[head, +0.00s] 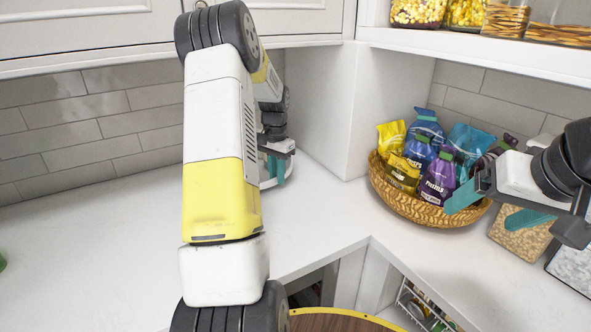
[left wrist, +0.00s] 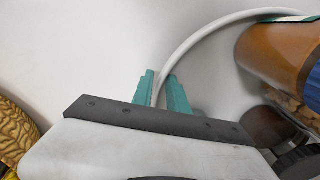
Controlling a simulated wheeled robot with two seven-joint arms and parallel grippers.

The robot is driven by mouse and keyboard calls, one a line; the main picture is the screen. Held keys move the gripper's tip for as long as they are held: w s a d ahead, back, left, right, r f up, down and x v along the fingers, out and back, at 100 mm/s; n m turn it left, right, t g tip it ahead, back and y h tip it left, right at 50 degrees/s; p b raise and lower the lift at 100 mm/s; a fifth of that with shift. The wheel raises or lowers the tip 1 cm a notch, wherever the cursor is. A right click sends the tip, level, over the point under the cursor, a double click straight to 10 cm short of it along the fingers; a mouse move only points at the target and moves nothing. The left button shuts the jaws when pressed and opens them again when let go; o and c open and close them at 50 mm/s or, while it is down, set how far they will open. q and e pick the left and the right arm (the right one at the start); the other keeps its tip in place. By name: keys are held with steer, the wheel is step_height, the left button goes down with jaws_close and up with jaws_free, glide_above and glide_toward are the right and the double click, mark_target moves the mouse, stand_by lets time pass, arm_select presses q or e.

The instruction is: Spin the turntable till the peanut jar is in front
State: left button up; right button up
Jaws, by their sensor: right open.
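The turntable shows only in part in the head view, as a pale curved rim (head: 268,184) on the counter, mostly hidden behind my left arm. In the left wrist view its white rim (left wrist: 205,25) curves between the teal fingers. My left gripper (head: 275,168) has its fingers close together on either side of this rim, seen also in the left wrist view (left wrist: 161,92). A brown cylindrical item (left wrist: 275,55) with a blue part stands at the upper right there. I cannot pick out the peanut jar on the turntable. My right gripper (head: 492,208) is open and empty, near the basket.
A wicker basket (head: 425,211) of snack bags stands in the counter corner. Clear containers (head: 520,238) stand right of it, below my right gripper. A shelf (head: 470,50) with jars hangs above. The counter left of my left arm is mostly clear.

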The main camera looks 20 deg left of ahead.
arm_select(q)
jaws_close()
stand_by(1.2)
steer(key=shift+w, duration=0.15)
steer(key=shift+w+d+n, duration=0.35)
steer(key=shift+w+n, duration=0.45)
steer(key=shift+w, duration=0.05)
steer(key=shift+w+d+n, duration=0.15)
steer(key=shift+w+n, duration=0.3)
steer(key=shift+w, duration=0.2)
steer(key=shift+w+d+n, duration=0.15)
steer(key=shift+w+n, duration=0.3)
steer(key=shift+w, duration=0.2)
steer(key=shift+w+d+n, duration=0.1)
steer(key=shift+w+n, duration=0.9)
steer(key=shift+w, duration=0.35)
steer(key=shift+w+a+n, duration=0.15)
steer(key=shift+w+n, duration=0.55)
steer(key=shift+w, duration=0.25)
steer(key=shift+w+a+n, duration=0.15)
steer(key=shift+w+n, duration=0.55)
steer(key=shift+w, duration=0.25)
steer(key=shift+w+a+n, duration=0.35)
steer(key=shift+w+n, duration=0.35)
steer(key=shift+w, duration=0.15)
steer(key=shift+w+a+n, duration=0.35)
steer(key=shift+w+n, duration=0.35)
steer(key=shift+w, duration=0.1)
